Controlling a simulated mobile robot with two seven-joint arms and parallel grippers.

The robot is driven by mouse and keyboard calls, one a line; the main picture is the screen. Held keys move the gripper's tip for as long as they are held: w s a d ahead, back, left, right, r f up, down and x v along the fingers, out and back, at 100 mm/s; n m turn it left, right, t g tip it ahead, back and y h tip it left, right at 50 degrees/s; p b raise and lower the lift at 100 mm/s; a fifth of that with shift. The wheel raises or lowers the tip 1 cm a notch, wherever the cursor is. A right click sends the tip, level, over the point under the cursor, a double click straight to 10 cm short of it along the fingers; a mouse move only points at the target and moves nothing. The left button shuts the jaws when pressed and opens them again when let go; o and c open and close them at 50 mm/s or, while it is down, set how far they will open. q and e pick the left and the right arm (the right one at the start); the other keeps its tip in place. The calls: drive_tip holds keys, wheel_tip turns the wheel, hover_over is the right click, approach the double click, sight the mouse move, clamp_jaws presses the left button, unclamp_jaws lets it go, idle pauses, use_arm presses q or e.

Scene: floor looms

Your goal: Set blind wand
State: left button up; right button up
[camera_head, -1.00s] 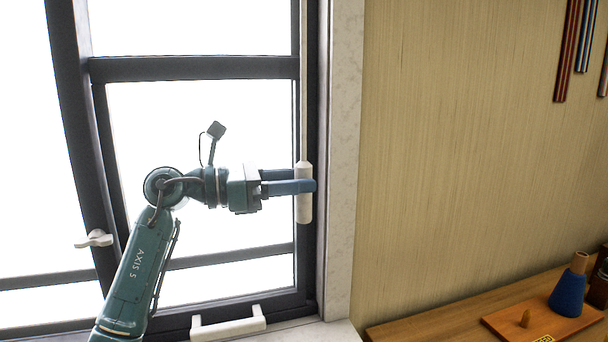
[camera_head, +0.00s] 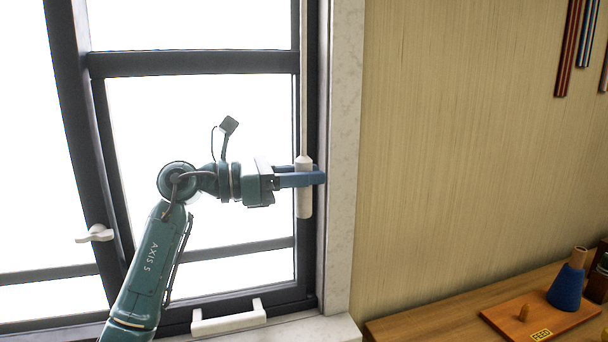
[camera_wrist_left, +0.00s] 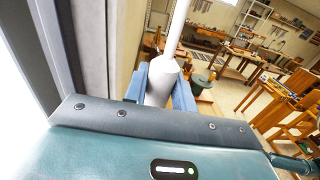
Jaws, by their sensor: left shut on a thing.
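The blind wand (camera_head: 304,203) is a thin pale rod with a thicker white handle at its lower end. It hangs upright in front of the dark window frame's right side. My left gripper (camera_head: 308,178) is shut on the wand's handle, with its blue fingers on either side of it. In the left wrist view the white handle (camera_wrist_left: 160,84) stands between the two blue fingers, and the thin rod rises above it. The top of the wand is out of view. My right gripper is not in view.
A white window handle (camera_head: 95,234) is at left and a white pull (camera_head: 229,317) sits at the bottom. A pale jamb (camera_head: 340,180) borders the window. A wooden bench (camera_head: 430,318) at lower right holds a board (camera_head: 520,325) and a blue cone (camera_head: 566,288).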

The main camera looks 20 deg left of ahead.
use_arm(q)
drive_tip(key=shift+n+t, duration=0.3)
drive_tip(key=shift+t, duration=0.1)
drive_tip(key=shift+c, duration=0.3)
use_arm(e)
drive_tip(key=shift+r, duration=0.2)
use_arm(q)
drive_tip(key=shift+n+t+y+p, duration=0.5)
drive_tip(key=shift+t+y+p, duration=0.1)
drive_tip(key=shift+t+y, duration=0.1)
drive_tip(key=shift+r+n+t+y+p, duration=0.15)
drive_tip(key=shift+n+t+y+p, duration=0.85)
drive_tip(key=shift+t+y, duration=0.1)
drive_tip(key=shift+d+n+t+y+p, duration=0.1)
drive_tip(key=shift+n+t+y+p, duration=0.35)
drive_tip(key=shift+n+t+y, duration=0.2)
drive_tip(key=shift+n+t+y+p, duration=0.35)
drive_tip(key=shift+n+y, duration=0.1)
drive_tip(key=shift+y, duration=0.3)
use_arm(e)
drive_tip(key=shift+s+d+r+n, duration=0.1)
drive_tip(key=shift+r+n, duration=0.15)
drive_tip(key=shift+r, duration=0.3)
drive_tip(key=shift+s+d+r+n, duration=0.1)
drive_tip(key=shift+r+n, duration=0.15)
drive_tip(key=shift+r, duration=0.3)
use_arm(q)
drive_tip(key=shift+y, duration=0.3)
